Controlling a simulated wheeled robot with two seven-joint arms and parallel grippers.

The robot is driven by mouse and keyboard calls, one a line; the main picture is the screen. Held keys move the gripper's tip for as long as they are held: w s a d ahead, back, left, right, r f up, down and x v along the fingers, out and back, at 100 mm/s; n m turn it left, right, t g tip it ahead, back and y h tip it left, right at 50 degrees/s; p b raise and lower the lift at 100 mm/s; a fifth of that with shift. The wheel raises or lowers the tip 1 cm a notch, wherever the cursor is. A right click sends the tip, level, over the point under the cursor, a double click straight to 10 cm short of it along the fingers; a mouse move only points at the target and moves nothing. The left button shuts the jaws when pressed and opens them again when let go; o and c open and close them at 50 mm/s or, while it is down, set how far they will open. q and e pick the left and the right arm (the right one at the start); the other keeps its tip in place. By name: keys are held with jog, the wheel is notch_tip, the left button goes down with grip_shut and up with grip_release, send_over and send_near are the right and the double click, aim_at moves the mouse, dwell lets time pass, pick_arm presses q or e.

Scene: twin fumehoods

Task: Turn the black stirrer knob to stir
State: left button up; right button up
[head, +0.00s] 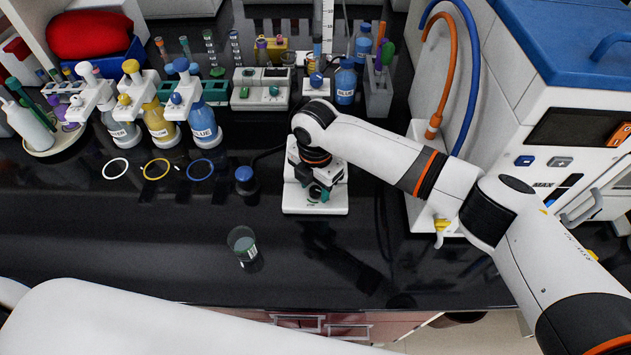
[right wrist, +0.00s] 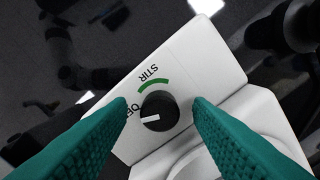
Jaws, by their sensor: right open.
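The black stirrer knob (right wrist: 159,110) is on the white front of the stirrer in the right wrist view. Its white mark points left, on the side of the partly hidden OFF label; the green arc (right wrist: 154,83) and STIR lie beyond it. My right gripper (right wrist: 160,106) is open, with teal fingers on both sides of the knob and gaps showing. In the head view the stirrer (head: 298,207) stands mid-bench, with my right gripper (head: 317,192) pointing down over its front; the knob is hidden there. My left arm crosses the bottom left; its gripper is out of view.
A glass beaker (head: 242,245) stands on the black bench left of the stirrer. A small blue-capped item (head: 244,175) is nearer it. Bottles (head: 202,122), racks and a blue bottle (head: 345,85) line the back. A blue-topped machine (head: 560,75) stands right. The front bench is mostly clear.

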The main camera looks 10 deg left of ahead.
pick_arm(q)
jog(key=shift+s, duration=0.25)
pick_arm(e)
jog(key=shift+f, duration=0.1)
jog(key=c, duration=1)
pick_arm(q)
jog(key=shift+s, duration=0.25)
jog(key=shift+r, duration=0.15)
pick_arm(e)
jog(key=m+p, duration=0.2)
jog(key=m, duration=0.1)
jog(key=shift+r+m, duration=0.2)
jog(key=shift+m, duration=0.1)
jog(key=m+p, duration=0.3)
jog(key=m, duration=0.1)
jog(key=shift+m, duration=0.3)
jog(key=m+p, duration=0.2)
jog(key=m, duration=0.2)
pick_arm(q)
notch_tip(320, 180, up, 9)
jog(key=p, duration=0.2)
pick_arm(e)
jog(key=shift+m, duration=2.2)
pick_arm(q)
jog(key=shift+r, duration=0.1)
pick_arm(e)
jog(key=shift+f, duration=0.1)
